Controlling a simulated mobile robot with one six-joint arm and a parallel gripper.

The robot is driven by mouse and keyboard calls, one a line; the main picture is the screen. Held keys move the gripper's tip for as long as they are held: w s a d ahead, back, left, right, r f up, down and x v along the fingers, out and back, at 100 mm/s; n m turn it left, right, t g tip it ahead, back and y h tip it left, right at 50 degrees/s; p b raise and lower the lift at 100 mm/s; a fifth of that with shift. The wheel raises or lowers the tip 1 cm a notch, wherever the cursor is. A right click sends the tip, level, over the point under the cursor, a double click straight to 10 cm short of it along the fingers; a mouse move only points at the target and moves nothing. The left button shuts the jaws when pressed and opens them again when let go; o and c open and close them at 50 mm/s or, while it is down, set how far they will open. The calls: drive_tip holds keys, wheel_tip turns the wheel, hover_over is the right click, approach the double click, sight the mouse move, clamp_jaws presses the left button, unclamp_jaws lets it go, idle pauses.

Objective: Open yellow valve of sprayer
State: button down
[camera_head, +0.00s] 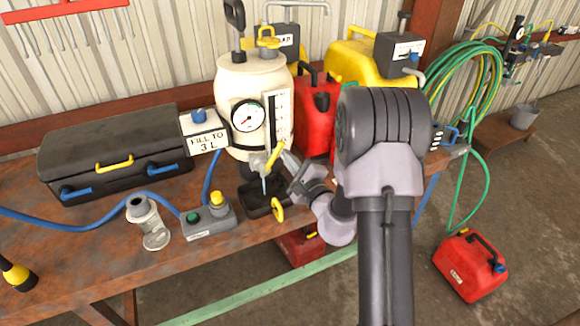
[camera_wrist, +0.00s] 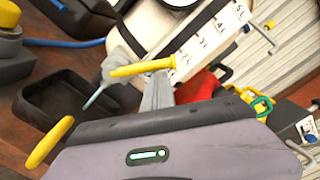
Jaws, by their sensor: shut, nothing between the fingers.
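The sprayer (camera_head: 236,78) is a cream tank with a round gauge and a white level scale, upright on the bench. Its yellow valve lever (camera_head: 275,158) sits low on the front, above a thin spout; it also shows in the wrist view (camera_wrist: 142,68), slanting slightly. My gripper (camera_head: 285,155) is shut and empty, coming from the lower right. In the wrist view its grey fingers (camera_wrist: 159,88) reach up to the right part of the lever, at or very near it; contact cannot be told. A black tray (camera_head: 256,203) lies below the spout.
A control box (camera_head: 208,221), a metal cup (camera_head: 146,215) and a black toolbox (camera_head: 110,140) stand left. A red can (camera_head: 312,105) stands close right.

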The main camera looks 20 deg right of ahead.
drive_tip(key=shift+a+r+n+b, duration=0.4)
drive_tip(key=shift+a+n+b, duration=0.2)
drive_tip(key=shift+n, duration=0.3)
drive_tip(key=shift+a+r+n+b, duration=0.35)
drive_tip(key=shift+a+n+b, duration=0.25)
drive_tip(key=shift+n, duration=0.3)
drive_tip(key=shift+a+r+n+b, duration=0.4)
drive_tip(key=shift+a+n+b, duration=0.2)
drive_tip(key=shift+n, duration=0.3)
approach(275, 155)
drive_tip(key=s+d+r, duration=0.2)
drive_tip(key=s+d, duration=0.1)
drive_tip(key=shift+s+d, duration=0.1)
drive_tip(key=shift+d, duration=0.1)
